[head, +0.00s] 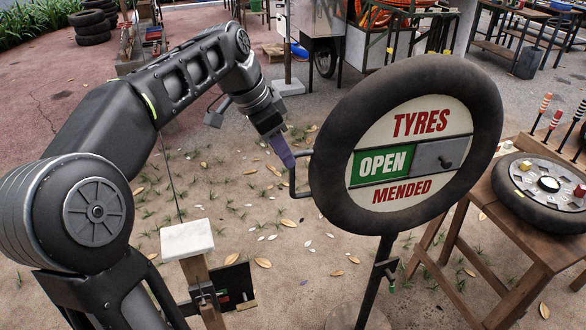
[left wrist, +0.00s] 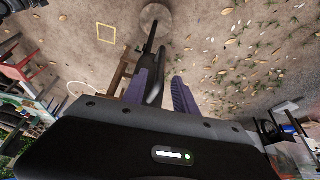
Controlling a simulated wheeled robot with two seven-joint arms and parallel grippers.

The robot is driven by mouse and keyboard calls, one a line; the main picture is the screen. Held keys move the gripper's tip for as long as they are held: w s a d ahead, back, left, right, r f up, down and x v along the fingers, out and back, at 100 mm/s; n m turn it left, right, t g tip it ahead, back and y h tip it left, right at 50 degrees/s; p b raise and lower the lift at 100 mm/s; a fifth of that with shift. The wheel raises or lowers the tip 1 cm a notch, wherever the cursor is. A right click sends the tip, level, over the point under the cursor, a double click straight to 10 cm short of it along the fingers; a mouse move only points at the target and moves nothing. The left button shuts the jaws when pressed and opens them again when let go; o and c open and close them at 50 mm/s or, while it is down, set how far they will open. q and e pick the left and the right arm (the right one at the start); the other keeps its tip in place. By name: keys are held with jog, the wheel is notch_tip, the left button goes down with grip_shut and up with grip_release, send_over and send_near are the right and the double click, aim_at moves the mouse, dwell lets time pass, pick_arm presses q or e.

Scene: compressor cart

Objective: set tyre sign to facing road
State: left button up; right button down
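The tyre sign (head: 405,144) is a black tyre on a dark post, its round cream face reading TYRES OPEN MENDED turned toward my head camera. A bent dark handle (head: 293,176) sticks out from its left edge. My left gripper (head: 283,152), with purple fingers, is at the handle's upper end. In the left wrist view the fingers of the left gripper (left wrist: 159,88) are apart, with a dark bar (left wrist: 155,88) between them, nearer the left finger. I cannot tell whether they touch it. My right gripper is in neither view.
A wooden table (head: 500,245) with a wheel lying on it (head: 540,190) stands right of the sign. A white-topped wooden post (head: 187,240) stands below my left arm. A wheeled cart (head: 325,45) is behind. The leaf-strewn ground left of the sign is mostly clear.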

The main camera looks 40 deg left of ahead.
pick_arm(q)
send_over(293, 192)
jog(key=f, duration=0.6)
jog(key=shift+w+a+p, duration=0.25)
jog(key=shift+p, duration=0.05)
grip_shut()
dwell(1.0)
